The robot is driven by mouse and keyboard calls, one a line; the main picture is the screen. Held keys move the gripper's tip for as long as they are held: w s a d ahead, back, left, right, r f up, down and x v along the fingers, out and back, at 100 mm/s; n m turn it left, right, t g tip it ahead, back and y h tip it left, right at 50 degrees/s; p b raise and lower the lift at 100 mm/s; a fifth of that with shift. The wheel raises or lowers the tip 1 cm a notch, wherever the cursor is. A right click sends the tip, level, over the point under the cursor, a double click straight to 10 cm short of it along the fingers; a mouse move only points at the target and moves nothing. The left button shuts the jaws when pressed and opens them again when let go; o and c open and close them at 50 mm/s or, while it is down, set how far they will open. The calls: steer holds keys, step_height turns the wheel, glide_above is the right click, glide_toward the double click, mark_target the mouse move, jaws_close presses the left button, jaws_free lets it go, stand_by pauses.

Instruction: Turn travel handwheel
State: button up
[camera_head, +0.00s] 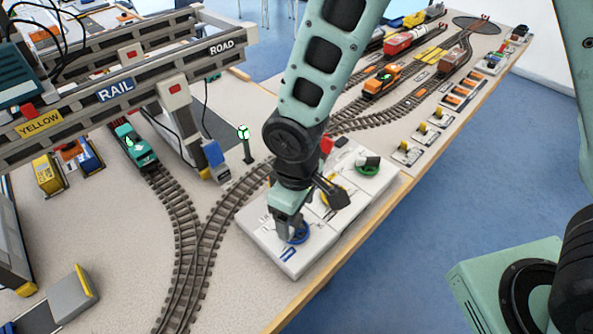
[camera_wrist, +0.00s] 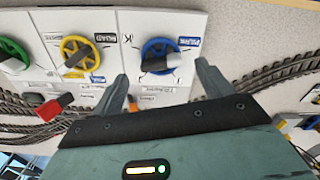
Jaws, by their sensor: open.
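A white control panel (camera_head: 262,232) lies near the table's front edge and carries three handwheels. The blue handwheel (camera_head: 303,237) is at its near end; it also shows in the wrist view (camera_wrist: 148,50), with a dark and grey handle across it. A yellow handwheel (camera_wrist: 68,47) is in the middle, mostly hidden by my arm in the head view. A green handwheel (camera_head: 368,170) is at the far end. The labels are too small to read surely. My gripper (camera_head: 290,228) is open and empty at the blue handwheel. In the wrist view the fingers (camera_wrist: 160,82) point to either side of it; contact cannot be told.
A red-tipped lever (camera_wrist: 52,108) stands on the panel beside the wheels. Rail tracks (camera_head: 190,240) run left of the panel. Crane beams (camera_head: 115,90) with RAIL and ROAD signs cross the upper left. Several small levers (camera_head: 437,115) line the front edge at right.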

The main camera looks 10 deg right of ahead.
mark_target(297, 224)
step_height(297, 224, up, 14)
steer(key=shift+f, duration=0.25)
stand_by(2.0)
